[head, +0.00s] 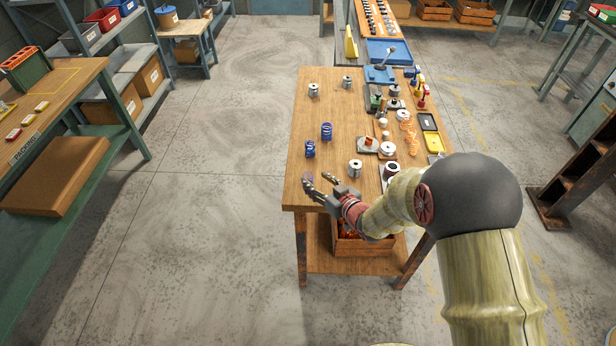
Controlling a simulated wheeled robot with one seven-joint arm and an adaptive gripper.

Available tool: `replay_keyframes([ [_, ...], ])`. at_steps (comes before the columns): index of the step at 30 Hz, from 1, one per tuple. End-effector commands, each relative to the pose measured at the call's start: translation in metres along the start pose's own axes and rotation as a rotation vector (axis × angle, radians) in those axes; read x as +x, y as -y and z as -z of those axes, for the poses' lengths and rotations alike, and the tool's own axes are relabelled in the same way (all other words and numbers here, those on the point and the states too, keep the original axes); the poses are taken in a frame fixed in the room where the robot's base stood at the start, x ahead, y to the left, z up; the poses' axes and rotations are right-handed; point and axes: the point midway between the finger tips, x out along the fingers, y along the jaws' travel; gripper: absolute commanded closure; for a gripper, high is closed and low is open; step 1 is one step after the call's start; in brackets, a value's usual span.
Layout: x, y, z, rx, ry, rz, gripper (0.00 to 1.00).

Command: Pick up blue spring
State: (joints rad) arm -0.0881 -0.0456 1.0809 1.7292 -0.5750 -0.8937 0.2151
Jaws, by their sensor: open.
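Two blue springs are on the wooden workbench (320,105). The farther blue spring (326,131) stands upright near the middle of the bench's left half. The nearer blue spring (310,149) stands close to the bench's left edge. My gripper (318,184) is open and empty near the bench's front left corner. It is nearer the front than both springs, with its fingers pointing left. A clear gap shows between the fingers and the nearer spring.
Machine parts and a yellow tray (428,121) crowd the bench's right side. The bench's left part is mostly clear. A crate (362,246) sits on the lower shelf.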

Motion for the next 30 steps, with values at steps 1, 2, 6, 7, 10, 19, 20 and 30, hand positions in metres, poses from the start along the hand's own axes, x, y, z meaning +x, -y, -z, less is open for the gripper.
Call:
replay_keyframes([
  [1,0.006,0.001,-0.002,0.0,0.0,0.001,0.53],
  [2,0.009,0.001,-0.002,0.0,0.001,0.002,0.53],
  [6,0.026,0.002,-0.004,0.0,0.001,0.001,0.53],
  [7,0.031,0.002,-0.005,0.0,0.001,0.001,0.53],
  [10,0.045,0.002,-0.005,0.0,0.0,0.001,0.53],
  [19,0.058,0.001,-0.003,0.0,0.001,-0.001,0.53],
  [20,0.058,0.001,-0.003,0.0,0.001,-0.001,0.53],
  [30,0.058,0.001,-0.003,0.0,0.001,-0.001,0.69],
])
